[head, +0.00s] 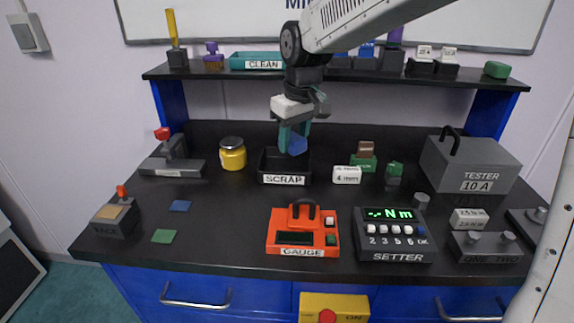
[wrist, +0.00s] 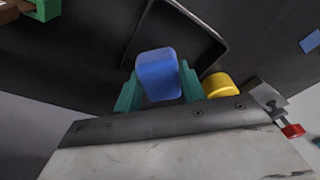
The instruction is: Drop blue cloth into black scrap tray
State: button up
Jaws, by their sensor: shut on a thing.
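A blue piece (head: 298,146), which I take for the blue cloth, hangs between the teal fingers of my gripper (head: 293,138). In the wrist view the same blue cloth (wrist: 158,74) sits between both fingertips of my gripper (wrist: 160,88), which is shut on it. The black scrap tray (head: 284,180), labelled SCRAP, stands on the black bench below my gripper. In the head view the cloth shows against the tray's back edge, above its opening. In the wrist view the tray's rim (wrist: 140,30) shows behind the cloth. The tray's floor is partly hidden.
A yellow jar (head: 232,155) stands left of the tray; a white 4 mm block (head: 346,175) and a green block (head: 363,163) stand right. The orange gauge (head: 303,236) is in front. A shelf (head: 340,73) runs behind. Flat blue (head: 180,206) and green (head: 163,236) pieces lie at left.

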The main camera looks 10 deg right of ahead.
jog(key=shift+f, duration=1.25)
jog(key=o, duration=1)
jog(key=shift+o, duration=0.2)
jog(key=shift+r, duration=0.15)
jog(key=r, duration=0.5)
jog(key=s+r, duration=0.1)
jog(key=r, duration=0.1)
jog(key=shift+d+r, duration=0.25)
